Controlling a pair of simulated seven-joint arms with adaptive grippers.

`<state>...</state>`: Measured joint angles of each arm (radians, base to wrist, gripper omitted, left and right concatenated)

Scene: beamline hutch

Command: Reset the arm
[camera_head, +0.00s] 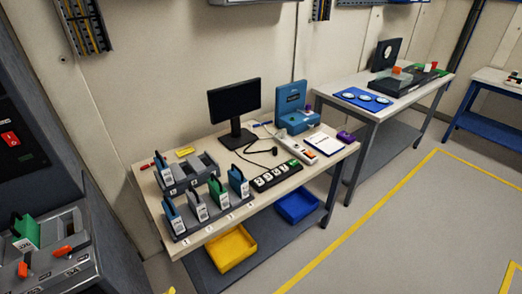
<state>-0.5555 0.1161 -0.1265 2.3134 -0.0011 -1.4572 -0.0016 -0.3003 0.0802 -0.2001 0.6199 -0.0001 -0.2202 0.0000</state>
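Neither of my grippers shows in the head view, and no part of either arm can be made out. The view looks down on a light-topped workbench (240,213) against the wall. On its left part stands a grey rack (208,226) holding several blue, grey and green handled units with white labels. A second grey rack (183,183) sits behind it. A black monitor (234,101) stands at the back of the bench, beside a blue case (291,108).
A yellow bin (230,248) and a blue bin (297,205) sit on the lower shelf. A second table (408,97) with a blue mat (361,98) stands at the right. A grey console (50,255) is at lower left. The floor (400,230) inside yellow lines is clear.

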